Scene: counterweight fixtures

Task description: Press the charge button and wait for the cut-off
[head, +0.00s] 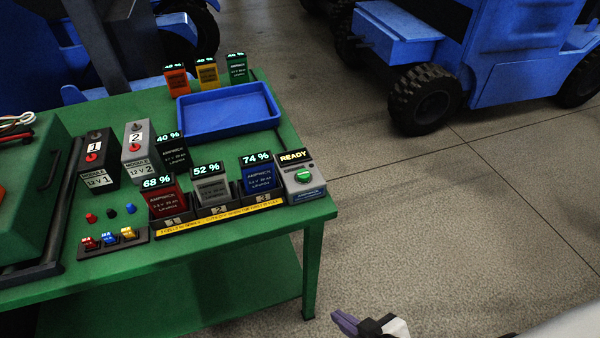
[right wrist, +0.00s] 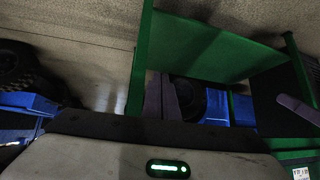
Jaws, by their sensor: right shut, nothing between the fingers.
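The charger box (head: 305,190) stands at the right end of the green table, and its display (head: 294,157) reads READY. Its green charge button (head: 303,176) is in plain view with nothing touching it. To its left, three packs sit in the bays: a red pack (head: 166,203) showing 68 %, a grey pack (head: 212,189) showing 52 % and a blue pack (head: 258,181) showing 74 %. My right gripper (head: 346,322) is shut and empty at the bottom of the head view, off the table's right front corner and apart from the charger. My left gripper is not in view.
A blue tray (head: 228,108) lies behind the bays, with several packs beyond it. A black pack (head: 174,155) and two module boxes (head: 95,160) stand left. Small fuses (head: 109,238) sit in front. Blue trucks (head: 525,55) stand behind. The floor right of the table is clear.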

